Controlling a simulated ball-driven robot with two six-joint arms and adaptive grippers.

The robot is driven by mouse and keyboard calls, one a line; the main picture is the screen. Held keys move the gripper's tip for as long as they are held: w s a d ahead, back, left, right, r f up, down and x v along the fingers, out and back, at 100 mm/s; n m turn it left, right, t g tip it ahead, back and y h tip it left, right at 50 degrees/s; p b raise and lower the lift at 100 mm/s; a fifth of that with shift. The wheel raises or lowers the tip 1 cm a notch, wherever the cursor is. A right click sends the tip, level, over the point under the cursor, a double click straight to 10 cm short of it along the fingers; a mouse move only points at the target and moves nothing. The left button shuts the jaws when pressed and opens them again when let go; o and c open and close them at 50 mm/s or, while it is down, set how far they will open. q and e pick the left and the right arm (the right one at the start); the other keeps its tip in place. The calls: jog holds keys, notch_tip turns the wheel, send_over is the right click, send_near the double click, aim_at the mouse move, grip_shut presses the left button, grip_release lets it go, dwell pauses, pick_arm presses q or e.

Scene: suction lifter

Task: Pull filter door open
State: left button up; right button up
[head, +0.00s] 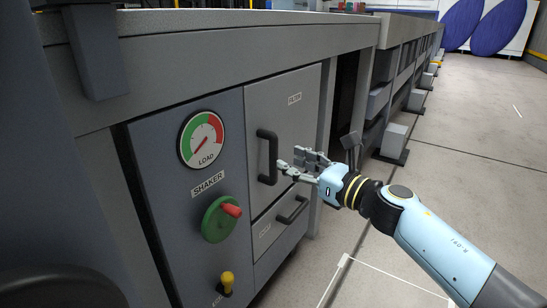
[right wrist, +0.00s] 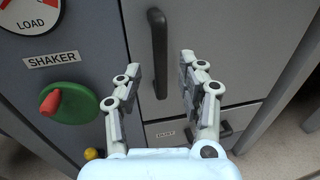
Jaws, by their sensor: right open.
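The filter door (head: 297,121) is a grey panel labelled FILTER, and it looks shut. Its black vertical bar handle (head: 267,157) is on the door's left side. My right gripper (head: 291,163) is open and empty just in front of the handle, at its right in the head view. In the right wrist view the handle (right wrist: 158,52) stands upright beyond and between the two open fingers (right wrist: 160,78), with its lower end near fingertip height. I cannot tell if any finger touches it. My left gripper does not show.
Left of the door are a LOAD gauge (head: 201,139), a green SHAKER knob with a red grip (head: 221,219) and a yellow knob (head: 227,282). A lower drawer with a black handle (head: 292,209) is below the door. Open floor (head: 470,150) lies to the right.

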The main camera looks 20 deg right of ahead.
aim_at(276, 155)
jog(key=x, duration=0.6)
jog(key=shift+f+b, duration=0.15)
jog(key=shift+b, duration=0.2)
jog(key=shift+w+a, duration=0.15)
jog(key=shift+w, duration=0.15)
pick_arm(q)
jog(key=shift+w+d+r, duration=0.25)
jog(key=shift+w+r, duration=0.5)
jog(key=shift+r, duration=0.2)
pick_arm(e)
jog(key=shift+c, duration=0.5)
grip_shut()
